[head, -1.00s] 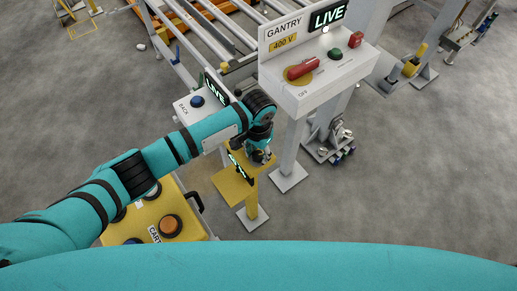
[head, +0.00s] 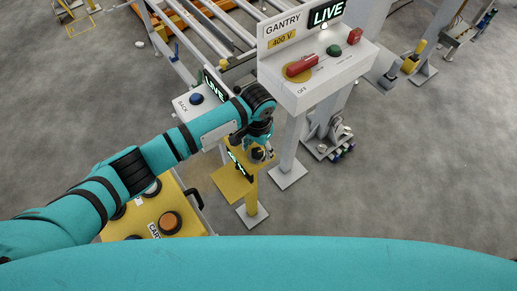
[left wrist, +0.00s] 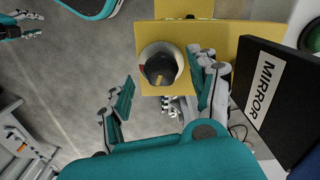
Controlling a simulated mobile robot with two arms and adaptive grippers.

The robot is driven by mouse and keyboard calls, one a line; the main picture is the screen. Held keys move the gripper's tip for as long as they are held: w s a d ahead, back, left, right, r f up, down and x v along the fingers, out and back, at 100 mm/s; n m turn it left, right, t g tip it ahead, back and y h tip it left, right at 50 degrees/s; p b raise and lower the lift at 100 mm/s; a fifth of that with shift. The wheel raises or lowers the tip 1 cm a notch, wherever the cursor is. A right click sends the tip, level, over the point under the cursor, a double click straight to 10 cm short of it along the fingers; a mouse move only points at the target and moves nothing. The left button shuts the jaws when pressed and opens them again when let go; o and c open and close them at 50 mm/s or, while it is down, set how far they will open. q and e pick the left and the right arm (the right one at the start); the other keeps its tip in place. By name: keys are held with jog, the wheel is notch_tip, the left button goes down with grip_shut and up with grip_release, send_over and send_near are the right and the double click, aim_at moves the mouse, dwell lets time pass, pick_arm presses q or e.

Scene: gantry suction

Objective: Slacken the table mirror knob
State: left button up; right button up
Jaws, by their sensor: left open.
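The mirror knob (left wrist: 160,68) is a black knob on a round pale base with a small red mark, mounted on a yellow plate (left wrist: 205,30). A black sign reading MIRROR (left wrist: 272,95) stands to its right in the left wrist view. My left gripper (left wrist: 164,76) is open, with one finger to the lower left of the knob and the other close to its right side. Contact cannot be told. In the head view my left gripper (head: 259,153) is over the yellow stand (head: 229,184) and hides the knob. Part of my right gripper (left wrist: 24,26) shows at the far left.
A white GANTRY 400 V box (head: 318,90) with a red switch (head: 302,66) and LIVE sign stands close right of my arm. A white BACK box (head: 186,106) is behind my forearm. A yellow cart panel (head: 190,214) is below it.

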aim_at(259, 152)
pick_arm(q)
notch_tip(259, 152, up, 11)
jog(key=shift+s, duration=0.15)
jog(key=shift+d+r, duration=0.1)
